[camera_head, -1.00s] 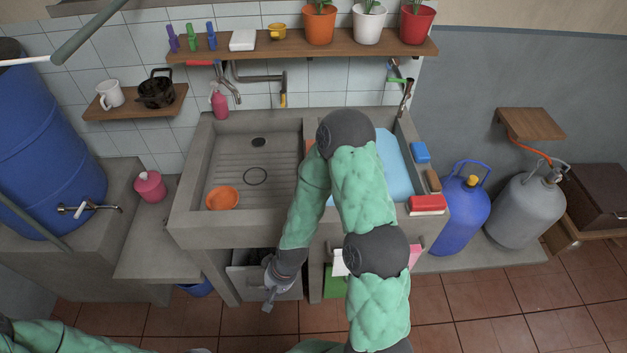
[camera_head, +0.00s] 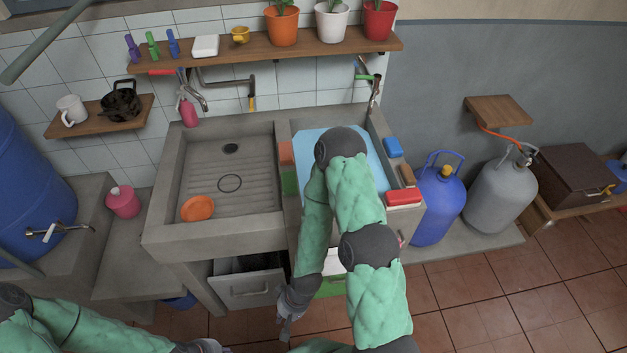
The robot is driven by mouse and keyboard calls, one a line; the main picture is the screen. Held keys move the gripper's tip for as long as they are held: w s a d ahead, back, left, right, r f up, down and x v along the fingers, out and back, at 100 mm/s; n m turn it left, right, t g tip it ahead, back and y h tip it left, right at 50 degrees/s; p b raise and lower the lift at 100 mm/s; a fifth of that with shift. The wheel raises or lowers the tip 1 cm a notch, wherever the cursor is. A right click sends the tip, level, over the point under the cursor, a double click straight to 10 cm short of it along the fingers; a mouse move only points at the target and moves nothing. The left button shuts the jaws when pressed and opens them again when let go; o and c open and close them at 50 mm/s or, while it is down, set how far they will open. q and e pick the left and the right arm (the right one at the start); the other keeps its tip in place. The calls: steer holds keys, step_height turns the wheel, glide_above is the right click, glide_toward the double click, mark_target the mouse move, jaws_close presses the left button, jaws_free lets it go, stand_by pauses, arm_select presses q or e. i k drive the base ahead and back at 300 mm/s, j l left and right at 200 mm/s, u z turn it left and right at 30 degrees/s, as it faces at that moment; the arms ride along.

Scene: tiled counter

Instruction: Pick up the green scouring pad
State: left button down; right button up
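A green pad (camera_head: 289,182), likely the scouring pad, lies on the divider between the two basins, just left of my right arm. My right gripper (camera_head: 287,325) hangs low in front of the sink unit, well below the pad and apart from it. It is small and seen from above, so its fingers cannot be told open or shut. My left gripper (camera_head: 208,347) is only partly in view at the bottom edge, far from the pad.
An orange-brown block (camera_head: 286,153) lies behind the pad on the divider. Blue (camera_head: 393,148), brown (camera_head: 407,175) and red (camera_head: 403,198) items line the right rim. A drawer (camera_head: 248,288) is below the sink.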

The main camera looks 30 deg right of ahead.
mark_target(289, 179)
steer(key=l+z, duration=0.1)
steer(key=z, duration=0.3)
steer(key=l+z, duration=0.1)
steer(key=z, duration=0.3)
steer(key=i, duration=0.05)
